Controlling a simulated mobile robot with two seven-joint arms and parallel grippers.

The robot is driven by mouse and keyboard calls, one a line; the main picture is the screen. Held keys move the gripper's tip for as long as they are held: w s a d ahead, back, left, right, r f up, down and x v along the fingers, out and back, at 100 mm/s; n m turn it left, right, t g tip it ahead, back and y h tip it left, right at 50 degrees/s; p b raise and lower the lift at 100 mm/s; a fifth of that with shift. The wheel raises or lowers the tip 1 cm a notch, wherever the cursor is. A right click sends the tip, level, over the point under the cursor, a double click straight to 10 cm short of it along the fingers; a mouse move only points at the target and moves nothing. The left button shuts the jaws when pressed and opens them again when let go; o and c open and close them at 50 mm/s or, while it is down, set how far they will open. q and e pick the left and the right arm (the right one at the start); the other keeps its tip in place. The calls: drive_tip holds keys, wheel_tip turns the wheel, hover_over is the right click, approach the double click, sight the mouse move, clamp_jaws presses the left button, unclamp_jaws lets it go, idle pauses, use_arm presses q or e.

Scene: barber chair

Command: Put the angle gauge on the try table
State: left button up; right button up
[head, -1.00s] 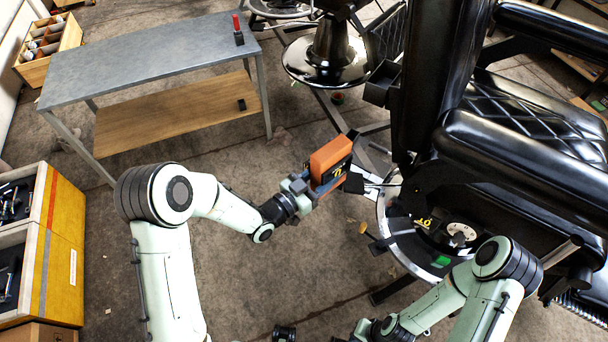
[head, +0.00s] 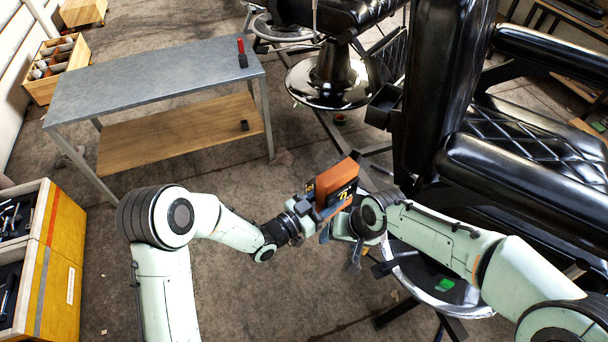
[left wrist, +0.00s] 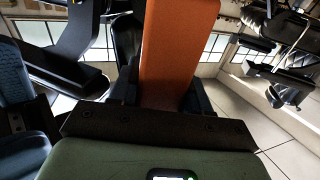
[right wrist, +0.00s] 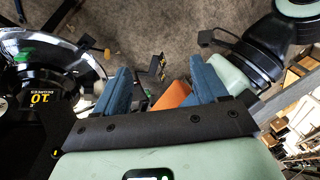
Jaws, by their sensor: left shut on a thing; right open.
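The orange and black angle gauge (head: 338,180) is held up in the air by my left gripper (head: 312,207), which is shut on it. Its orange body fills the upper middle of the left wrist view (left wrist: 178,50). My right gripper (head: 340,243) is open and close below the gauge in the head view. In the right wrist view an orange part of the gauge (right wrist: 172,95) shows between the blue fingers; I cannot tell whether they touch it. The grey-topped table (head: 150,78), likely the try table, stands at upper left, away from both grippers.
A red and black item (head: 242,54) stands at the table's right edge; most of the top is clear. A small black block (head: 245,125) lies on the wooden lower shelf (head: 170,135). The black barber chair (head: 520,150) fills the right. Yellow drawers (head: 62,250) stand at left.

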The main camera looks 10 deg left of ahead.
wheel_tip(320, 180, up, 9)
drive_tip(key=a+t+h, duration=0.1)
drive_tip(key=a+h, duration=0.1)
drive_tip(key=m+t+h, duration=0.5)
drive_tip(key=m+h, duration=0.2)
drive_tip(key=m, duration=0.2)
approach(331, 180)
drive_tip(key=w+f, duration=0.2)
drive_tip(key=x, duration=1.1)
drive_tip(key=shift+s+a+f, duration=0.1)
drive_tip(key=shift+a+f, duration=0.15)
drive_tip(key=shift+f, duration=0.05)
